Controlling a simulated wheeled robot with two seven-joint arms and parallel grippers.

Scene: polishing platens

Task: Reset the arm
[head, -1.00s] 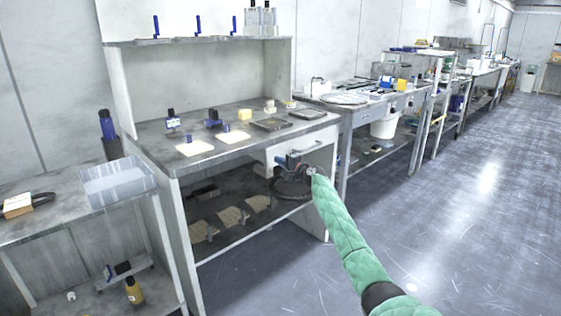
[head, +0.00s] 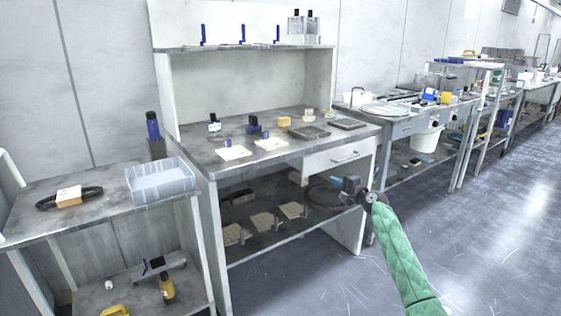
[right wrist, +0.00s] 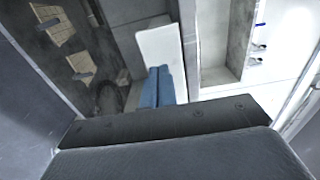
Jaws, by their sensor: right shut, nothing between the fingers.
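My right arm is covered in a green quilted sleeve and comes in from the lower right of the head view. My right gripper (head: 345,187) is in front of the workbench, below its white drawer (head: 333,158). In the right wrist view its two blue fingers (right wrist: 158,88) are side by side, shut and empty. My left gripper is not in view.
The workbench top (head: 200,152) holds polishing pads, bottles and dark plates. Its lower shelf (head: 270,243) bears several tan pads. A side table with a grey bin (head: 162,182) stands at left. The floor (head: 480,240) at right is clear.

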